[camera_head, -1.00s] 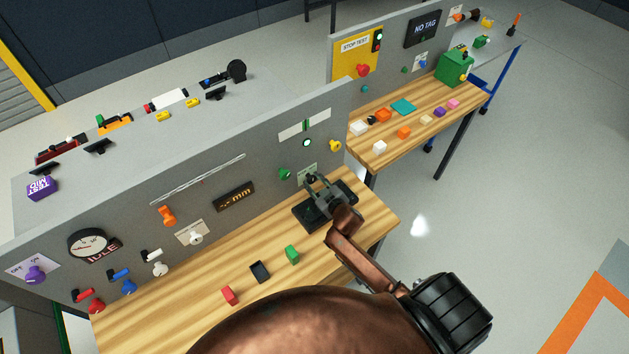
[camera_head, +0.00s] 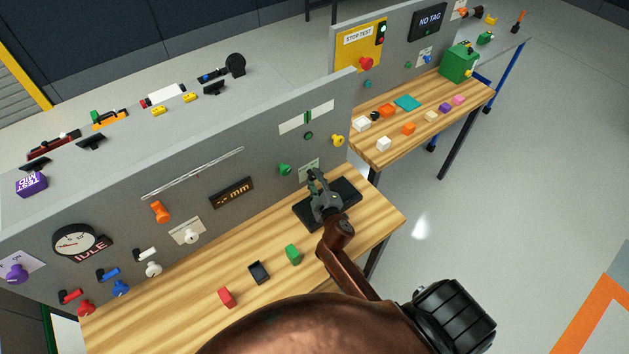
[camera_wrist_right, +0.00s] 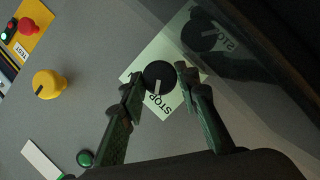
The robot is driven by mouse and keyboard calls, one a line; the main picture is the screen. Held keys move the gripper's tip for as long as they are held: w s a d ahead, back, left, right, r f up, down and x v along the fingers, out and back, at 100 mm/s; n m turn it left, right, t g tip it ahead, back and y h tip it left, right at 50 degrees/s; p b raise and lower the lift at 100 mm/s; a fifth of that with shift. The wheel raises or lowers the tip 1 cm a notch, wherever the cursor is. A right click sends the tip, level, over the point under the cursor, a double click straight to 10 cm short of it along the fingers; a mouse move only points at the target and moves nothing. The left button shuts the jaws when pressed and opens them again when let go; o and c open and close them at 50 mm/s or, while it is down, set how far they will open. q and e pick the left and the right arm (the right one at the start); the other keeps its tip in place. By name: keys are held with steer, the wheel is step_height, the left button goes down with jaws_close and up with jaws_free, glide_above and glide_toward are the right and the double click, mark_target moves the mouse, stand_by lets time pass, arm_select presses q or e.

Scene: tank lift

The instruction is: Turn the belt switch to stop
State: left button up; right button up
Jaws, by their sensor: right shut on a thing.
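The belt switch is a black round knob (camera_wrist_right: 157,72) with a white pointer mark, on a pale label plate (camera_wrist_right: 133,75) reading STOP. In the right wrist view the mark points at the word STOP. My right gripper (camera_wrist_right: 160,78) is shut on the knob, one finger on each side. In the head view the right gripper (camera_head: 315,178) is at the panel, below the pale label, and hides most of the knob. A round green lamp (camera_head: 308,136) above it is dark. My left gripper is not in view.
A yellow knob (camera_head: 338,140) and a green knob (camera_head: 285,169) flank the switch area on the grey panel. A black pad (camera_head: 345,190) lies beneath my gripper. Red (camera_head: 227,297), black (camera_head: 259,272) and green (camera_head: 293,254) blocks lie on the wooden bench.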

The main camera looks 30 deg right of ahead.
steer(key=shift+a, duration=0.1)
stand_by(0.3)
steer(key=o, duration=1.2)
steer(key=shift+c, duration=0.2)
steer(key=shift+s+a, duration=0.1)
steer(key=shift+s, duration=0.45)
steer(key=v, duration=0.7)
steer(key=shift+r, duration=0.15)
steer(key=shift+w, duration=0.1)
